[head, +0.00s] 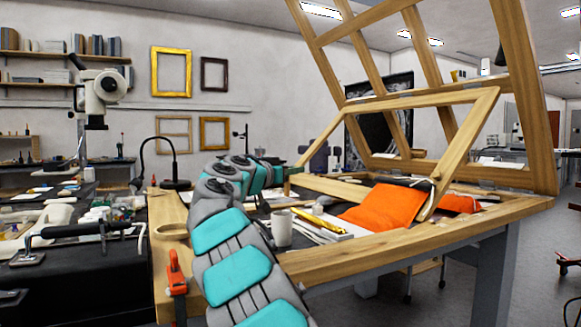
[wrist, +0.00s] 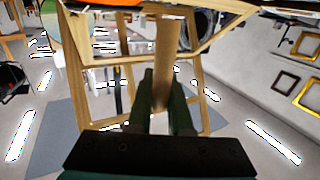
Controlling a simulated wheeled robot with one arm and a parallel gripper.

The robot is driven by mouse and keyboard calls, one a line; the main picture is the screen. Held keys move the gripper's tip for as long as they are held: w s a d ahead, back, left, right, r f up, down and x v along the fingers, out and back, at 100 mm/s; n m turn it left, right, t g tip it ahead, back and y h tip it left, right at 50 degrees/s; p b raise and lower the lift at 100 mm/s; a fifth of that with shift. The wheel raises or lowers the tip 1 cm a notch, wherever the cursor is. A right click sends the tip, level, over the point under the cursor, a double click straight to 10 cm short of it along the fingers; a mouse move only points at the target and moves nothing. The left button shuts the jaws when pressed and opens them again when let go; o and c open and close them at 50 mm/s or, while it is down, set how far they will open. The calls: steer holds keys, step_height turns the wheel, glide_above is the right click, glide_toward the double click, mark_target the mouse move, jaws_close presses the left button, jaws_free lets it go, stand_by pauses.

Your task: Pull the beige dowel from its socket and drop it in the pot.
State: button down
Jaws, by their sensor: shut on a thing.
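My gripper (wrist: 162,78) is shut, its two dark green fingers on either side of a beige dowel (wrist: 168,45) in the wrist view. The dowel stretches lengthwise away from the fingers. I cannot tell whether its far end is in a socket; no socket shows clearly. A pale grey cup-like vessel (head: 282,229), perhaps the pot, stands upright on the bench just right of my arm, apart from the gripper.
A red clamp (head: 177,273) grips the bench's left edge.

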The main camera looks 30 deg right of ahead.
steer(key=shift+f+b, duration=0.35)
steer(key=shift+f, duration=1)
steer(key=c, duration=0.8)
jaws_free()
steer(key=shift+o, duration=0.2)
steer(key=s+a+r+b, duration=0.1)
steer(key=s+a+r, duration=0.1)
steer(key=s, duration=0.5)
steer(key=s+a+r+b, duration=0.2)
steer(key=s+a+r, duration=0.1)
steer(key=s, duration=0.5)
steer(key=shift+s, duration=0.15)
